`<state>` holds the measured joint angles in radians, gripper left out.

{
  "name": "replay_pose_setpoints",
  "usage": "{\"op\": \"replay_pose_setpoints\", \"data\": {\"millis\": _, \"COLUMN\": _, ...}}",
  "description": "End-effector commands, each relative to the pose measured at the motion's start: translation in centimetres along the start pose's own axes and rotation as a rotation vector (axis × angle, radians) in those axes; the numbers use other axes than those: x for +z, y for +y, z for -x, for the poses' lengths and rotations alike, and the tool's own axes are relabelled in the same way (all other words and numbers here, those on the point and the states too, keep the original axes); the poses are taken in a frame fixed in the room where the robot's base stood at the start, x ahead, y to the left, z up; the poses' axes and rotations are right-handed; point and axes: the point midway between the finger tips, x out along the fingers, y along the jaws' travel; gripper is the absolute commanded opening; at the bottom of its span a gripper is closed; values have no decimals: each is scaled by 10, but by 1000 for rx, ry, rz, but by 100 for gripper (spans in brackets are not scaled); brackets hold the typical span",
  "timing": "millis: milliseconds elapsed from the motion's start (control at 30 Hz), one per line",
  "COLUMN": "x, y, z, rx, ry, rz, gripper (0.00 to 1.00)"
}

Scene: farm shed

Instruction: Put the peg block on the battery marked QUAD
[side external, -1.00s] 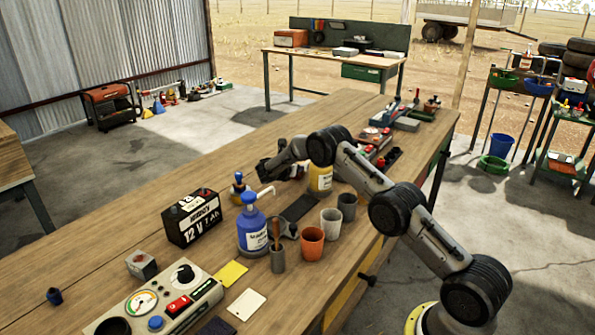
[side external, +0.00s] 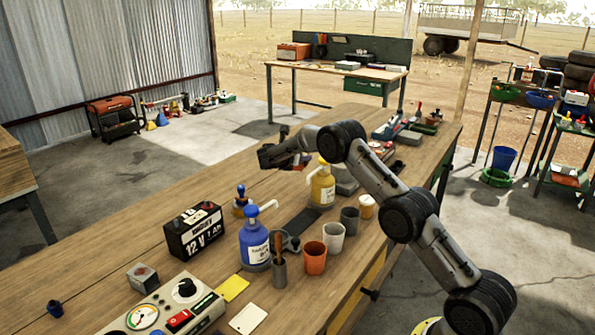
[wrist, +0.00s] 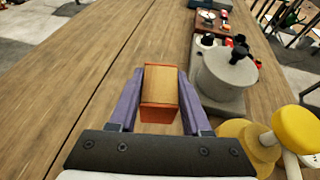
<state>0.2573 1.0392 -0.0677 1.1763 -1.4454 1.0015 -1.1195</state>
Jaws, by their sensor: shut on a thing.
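My gripper (wrist: 158,102) has purple fingers, shut on an orange-sided block (wrist: 161,84) with a tan top, which looks like the peg block; no pegs are visible. A black battery (side external: 195,232) stands upright nearer the camera, left of the blue pump bottle. Its side reads 12 V; the smaller marking is not readable. My gripper is well apart from it.
Close to the battery are the blue bottle (side external: 254,240) and a blue-topped tool (side external: 241,200). The yellow bottle (side external: 322,187) and cups (side external: 315,257) stand to the right. A gauge panel (side external: 165,305) is at the front. Bare bench lies left of my gripper.

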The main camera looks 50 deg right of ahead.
Motion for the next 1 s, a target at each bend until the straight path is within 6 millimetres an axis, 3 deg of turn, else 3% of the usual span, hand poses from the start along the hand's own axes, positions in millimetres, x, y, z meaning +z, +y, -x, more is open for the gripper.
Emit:
{"op": "replay_pose_setpoints", "data": {"millis": 233, "x": 18, "y": 1, "z": 10, "rx": 4, "ry": -1, "rz": -1, "gripper": 0}}
{"op": "replay_pose_setpoints", "data": {"millis": 367, "x": 36, "y": 3, "z": 26, "rx": 23, "ry": -2, "rz": 3, "gripper": 0}}
{"op": "replay_pose_setpoints", "data": {"millis": 700, "x": 102, "y": 0, "z": 108, "rx": 141, "ry": 8, "rz": 54, "gripper": 0}}
{"op": "replay_pose_setpoints", "data": {"millis": 1000, "x": 133, "y": -14, "z": 176, "rx": 284, "ry": 16, "rz": 116, "gripper": 0}}
